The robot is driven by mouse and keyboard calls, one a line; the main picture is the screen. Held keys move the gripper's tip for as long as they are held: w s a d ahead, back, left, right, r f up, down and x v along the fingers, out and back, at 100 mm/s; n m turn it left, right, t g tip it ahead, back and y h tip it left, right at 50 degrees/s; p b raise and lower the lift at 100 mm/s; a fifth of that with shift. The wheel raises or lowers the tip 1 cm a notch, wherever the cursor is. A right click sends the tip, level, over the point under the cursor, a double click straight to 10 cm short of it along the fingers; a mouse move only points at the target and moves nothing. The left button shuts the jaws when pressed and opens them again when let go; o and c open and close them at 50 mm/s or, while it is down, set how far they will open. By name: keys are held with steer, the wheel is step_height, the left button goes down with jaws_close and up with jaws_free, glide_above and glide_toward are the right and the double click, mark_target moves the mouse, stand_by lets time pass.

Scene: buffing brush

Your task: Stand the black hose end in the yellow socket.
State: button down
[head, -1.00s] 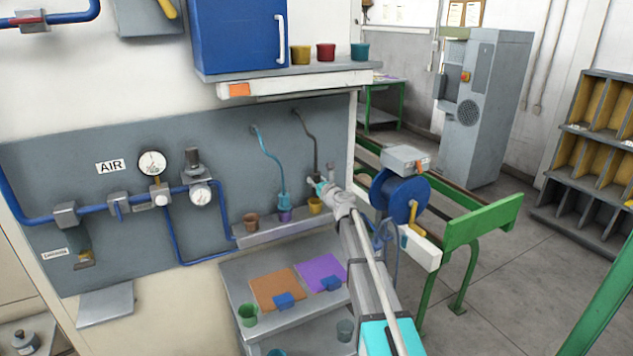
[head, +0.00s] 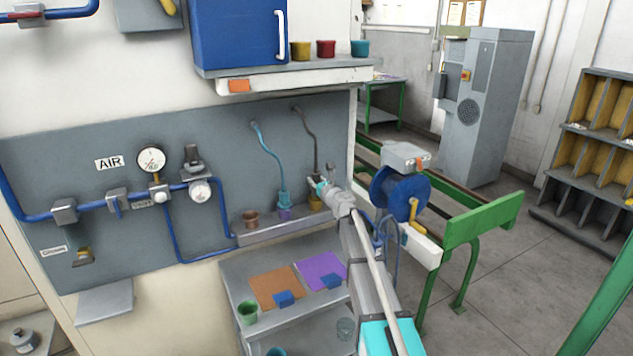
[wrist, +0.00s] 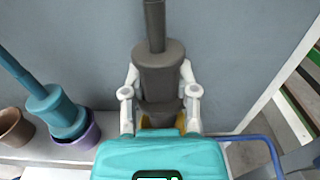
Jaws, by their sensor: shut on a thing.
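The black hose end (wrist: 160,75) is a dark grey stepped cylinder, upright in the wrist view, with its hose (head: 312,140) running up to the wall panel. My gripper (wrist: 160,100) is shut on it, one white finger on each side. The yellow socket (head: 315,204) stands on the grey ledge under my gripper.
A teal hose end (wrist: 58,112) stands in a purple socket (wrist: 80,142) just left, with an empty brown socket (wrist: 14,128) beyond. The grey ledge (head: 262,233) runs beneath. A blue hose reel (head: 398,195) is close on the right.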

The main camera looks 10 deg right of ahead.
steer(key=shift+f+b, duration=1.75)
steer(key=shift+f, duration=0.05)
stand_by(0.4)
steer(key=shift+c, duration=1.5)
jaws_free()
steer(key=v, duration=1.2)
steer(key=shift+r, duration=0.1)
